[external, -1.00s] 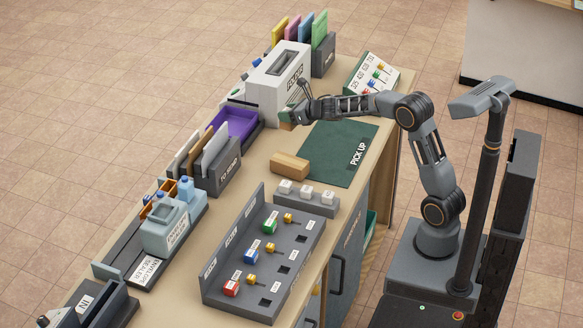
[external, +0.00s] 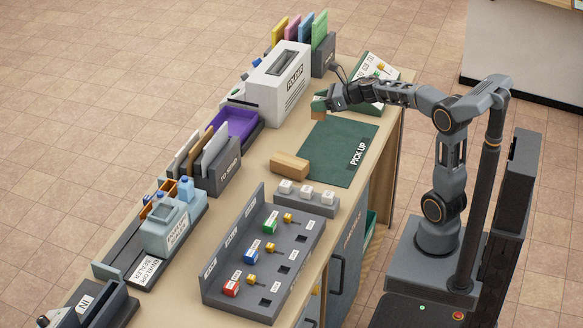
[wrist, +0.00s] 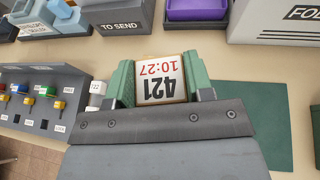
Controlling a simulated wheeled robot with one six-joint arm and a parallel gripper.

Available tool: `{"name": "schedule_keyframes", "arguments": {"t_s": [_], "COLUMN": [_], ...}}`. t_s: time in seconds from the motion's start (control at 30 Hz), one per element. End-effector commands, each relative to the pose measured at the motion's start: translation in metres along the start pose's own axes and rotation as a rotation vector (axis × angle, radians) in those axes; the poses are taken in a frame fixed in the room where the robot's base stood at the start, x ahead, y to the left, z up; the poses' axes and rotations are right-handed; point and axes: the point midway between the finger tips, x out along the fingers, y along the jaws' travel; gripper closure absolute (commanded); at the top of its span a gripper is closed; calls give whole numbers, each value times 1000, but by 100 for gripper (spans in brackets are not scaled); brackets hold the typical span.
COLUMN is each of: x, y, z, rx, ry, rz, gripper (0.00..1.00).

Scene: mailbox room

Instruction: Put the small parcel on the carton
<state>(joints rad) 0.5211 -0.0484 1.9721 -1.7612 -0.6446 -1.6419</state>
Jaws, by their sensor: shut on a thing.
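My gripper (external: 321,103) is shut on a small brown parcel (external: 318,114), held in the air above the far end of the green mat. In the wrist view the parcel (wrist: 160,80) sits between the green fingertips (wrist: 160,84), showing a pale face with "421" and "10:27" upside down. A tan carton (external: 290,166) lies on the table at the mat's left edge, nearer the camera than my gripper and apart from it. I cannot make out the carton in the wrist view.
The green PICK UP mat (external: 338,150) is bare. A white folding machine (external: 278,88) stands left of my gripper. A purple tray (external: 235,124) is left.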

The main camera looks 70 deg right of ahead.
Motion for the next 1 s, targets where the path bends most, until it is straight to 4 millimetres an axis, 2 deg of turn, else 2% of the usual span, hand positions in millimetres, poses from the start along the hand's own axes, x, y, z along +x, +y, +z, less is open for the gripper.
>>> {"name": "schedule_keyframes", "arguments": {"t_s": [0.13,0.3,0.4,0.53,0.67,0.9,1.0], "x": [-17,-31,-38,-37,-14,51,72], "y": [38,75,90,98,96,78,73], "z": [-1,-15,-22,-26,-27,-29,-42], "rx": [-89,-171,-206,-229,-233,-233,-231], "ry": [0,1,0,1,2,2,3], "rz": [215,417,497,556,574,572,570], "gripper": [78,78,78,78,78,78,78]}}
